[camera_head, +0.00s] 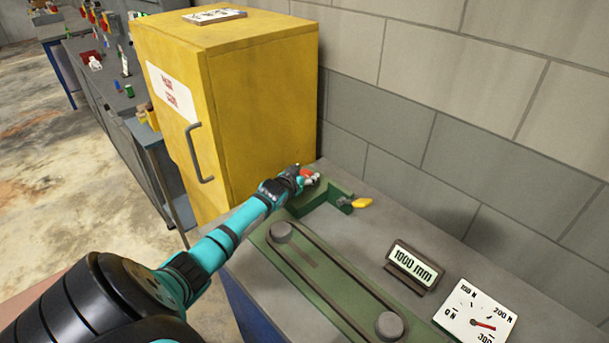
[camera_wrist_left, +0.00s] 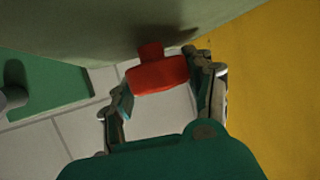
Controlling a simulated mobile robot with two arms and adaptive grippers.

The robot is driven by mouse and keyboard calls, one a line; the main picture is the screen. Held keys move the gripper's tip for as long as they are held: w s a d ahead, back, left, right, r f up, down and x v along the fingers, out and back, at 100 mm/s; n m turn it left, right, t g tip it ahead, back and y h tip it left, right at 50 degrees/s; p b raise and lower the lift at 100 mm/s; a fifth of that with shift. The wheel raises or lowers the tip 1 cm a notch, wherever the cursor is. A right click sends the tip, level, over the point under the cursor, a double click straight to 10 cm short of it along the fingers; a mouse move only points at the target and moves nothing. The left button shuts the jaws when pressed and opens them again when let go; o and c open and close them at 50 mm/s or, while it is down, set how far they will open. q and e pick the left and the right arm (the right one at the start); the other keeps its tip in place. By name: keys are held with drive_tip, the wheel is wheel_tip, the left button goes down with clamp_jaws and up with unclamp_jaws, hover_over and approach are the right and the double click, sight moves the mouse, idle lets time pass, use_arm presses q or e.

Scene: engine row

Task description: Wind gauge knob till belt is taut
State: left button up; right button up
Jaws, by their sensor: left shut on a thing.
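A red knob (camera_head: 306,172) sits at the far end of the green belt rig (camera_head: 330,190), beside the yellow cabinet. My left gripper (camera_head: 309,180) is at the knob. In the left wrist view the red knob (camera_wrist_left: 157,77) lies between the two fingers of my left gripper (camera_wrist_left: 168,88), which is shut on it. A dark belt (camera_head: 318,283) runs around two grey round pulleys (camera_head: 281,231). The white gauge (camera_head: 478,318) has a red needle pointing right, between the 200 N and 300 marks. My right gripper is not in view.
A yellow lever (camera_head: 361,203) sticks out to the right of the knob. The tall yellow cabinet (camera_head: 240,100) is close to my left gripper. A block wall (camera_head: 440,90) stands behind.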

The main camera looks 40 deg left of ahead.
use_arm(q)
drive_tip(key=shift+c, duration=1.2)
drive_tip(key=shift+w+d+r+n+y+p, duration=0.15)
drive_tip(key=shift+r+n+y+p, duration=0.15)
drive_tip(key=shift+n+y+p, duration=0.35)
drive_tip(key=shift+f+n+g+y, duration=0.1)
drive_tip(key=shift+n+g+y, duration=0.15)
drive_tip(key=shift+g, duration=0.05)
drive_tip(key=shift+f+n+g+y+b, duration=0.2)
drive_tip(key=shift+n+g+y+b, duration=0.1)
drive_tip(key=shift+n+y+b, duration=0.35)
drive_tip(key=shift+n+g+y+b, duration=0.45)
drive_tip(key=shift+y+b, duration=0.1)
drive_tip(key=shift+b, duration=0.45)
drive_tip(key=shift+r+n, duration=0.1)
drive_tip(key=shift+n, duration=0.2)
drive_tip(key=shift+g+y, duration=0.25)
drive_tip(key=shift+y, duration=0.05)
drive_tip(key=shift+a, duration=0.2)
drive_tip(key=o, duration=1.2)
drive_tip(key=shift+d, duration=0.1)
drive_tip(key=shift+c, duration=0.2)
